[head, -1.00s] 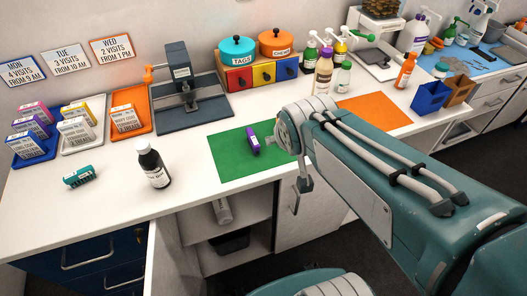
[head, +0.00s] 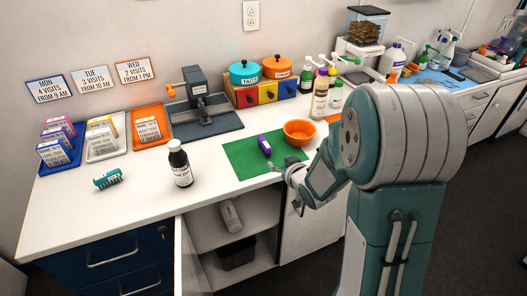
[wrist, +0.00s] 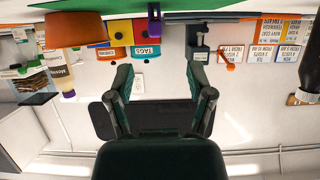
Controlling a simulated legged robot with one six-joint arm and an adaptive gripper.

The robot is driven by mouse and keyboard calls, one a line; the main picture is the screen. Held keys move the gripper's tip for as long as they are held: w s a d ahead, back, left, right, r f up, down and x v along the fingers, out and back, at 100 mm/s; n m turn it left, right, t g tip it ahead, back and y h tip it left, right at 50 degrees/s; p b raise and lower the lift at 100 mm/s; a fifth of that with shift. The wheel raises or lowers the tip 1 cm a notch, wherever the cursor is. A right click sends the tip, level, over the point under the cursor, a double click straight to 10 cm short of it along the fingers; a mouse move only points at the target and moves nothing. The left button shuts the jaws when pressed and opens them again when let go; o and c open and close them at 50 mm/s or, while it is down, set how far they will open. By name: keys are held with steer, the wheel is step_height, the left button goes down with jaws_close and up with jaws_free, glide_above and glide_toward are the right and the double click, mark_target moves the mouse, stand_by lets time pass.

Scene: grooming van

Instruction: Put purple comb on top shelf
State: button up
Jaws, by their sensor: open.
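The purple comb (head: 265,146) lies on the green mat (head: 240,160) on the white counter. In the wrist view, which is upside down, a purple piece that looks like the comb (wrist: 154,24) shows at the mat's edge. My gripper (head: 276,171) is just in front of the mat, near the counter's front edge and close to the comb, not touching it. In the wrist view its two fingers (wrist: 166,88) are apart with nothing between them. Below the counter, an open cabinet has a top shelf (head: 205,236) with a grey bottle (head: 230,215) lying on it.
A black bin (head: 237,252) sits on the lower shelf. The cabinet door (head: 188,262) stands open at the left. An orange bowl (head: 300,132) is right of the comb.

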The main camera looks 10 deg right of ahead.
mark_target(269, 152)
steer(key=w, duration=0.1)
steer(key=w+f, duration=0.1)
steer(key=w, duration=0.1)
steer(key=w+f, duration=0.1)
steer(key=shift+w+d, duration=0.3)
steer(key=shift+d, duration=0.05)
steer(key=w, duration=0.1)
steer(key=w+a+f, duration=0.1)
steer(key=w, duration=0.1)
steer(key=w+a, duration=0.1)
steer(key=shift+w+a+f, duration=0.15)
steer(key=shift+w+f, duration=0.1)
steer(key=shift+f, duration=0.1)
steer(key=shift+w+f, duration=0.1)
steer(key=shift+w, duration=0.15)
steer(key=shift+d, duration=0.35)
steer(key=shift+a, duration=0.1)
jaws_close()
steer(key=shift+a, duration=0.15)
